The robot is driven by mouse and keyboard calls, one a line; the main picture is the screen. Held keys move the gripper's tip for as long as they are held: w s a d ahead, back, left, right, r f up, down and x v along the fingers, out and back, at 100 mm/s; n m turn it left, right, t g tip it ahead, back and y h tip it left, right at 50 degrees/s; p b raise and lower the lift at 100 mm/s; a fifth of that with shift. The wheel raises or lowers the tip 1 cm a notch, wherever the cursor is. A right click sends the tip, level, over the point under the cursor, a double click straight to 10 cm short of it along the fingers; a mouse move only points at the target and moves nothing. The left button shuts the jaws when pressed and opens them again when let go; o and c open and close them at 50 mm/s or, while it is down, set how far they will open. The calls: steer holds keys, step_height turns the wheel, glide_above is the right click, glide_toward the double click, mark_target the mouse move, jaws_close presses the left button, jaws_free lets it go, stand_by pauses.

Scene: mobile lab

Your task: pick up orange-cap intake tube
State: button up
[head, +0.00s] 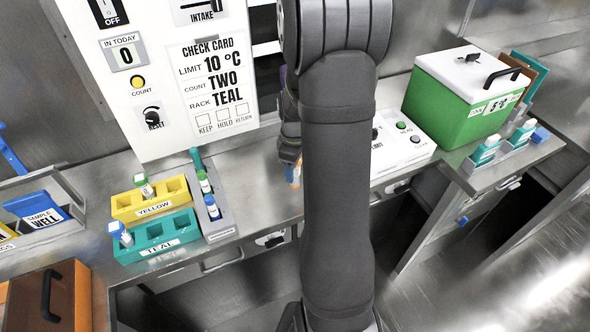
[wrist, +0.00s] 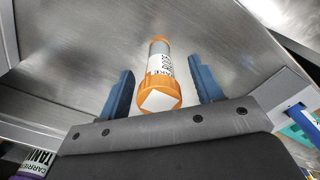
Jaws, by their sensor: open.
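The orange-cap intake tube (wrist: 162,76) shows in the wrist view, with an orange ribbed cap with a pale top and a white printed label. It is between the two blue fingers of my gripper (wrist: 162,90). The fingers are open, with a gap on each side of the tube. In the head view the tube (head: 294,174) is a small orange and white piece beside my gripper (head: 288,155), over the steel counter. My arm hides much of that area.
A yellow rack (head: 150,208), a teal rack (head: 158,247) and a grey holder (head: 219,227) with tubes stand to the left. A white button box (head: 402,150) and a green cooler (head: 455,108) stand to the right. The check card panel (head: 212,77) rises behind.

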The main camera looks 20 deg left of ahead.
steer(key=c, duration=1.1)
steer(key=shift+r, duration=0.1)
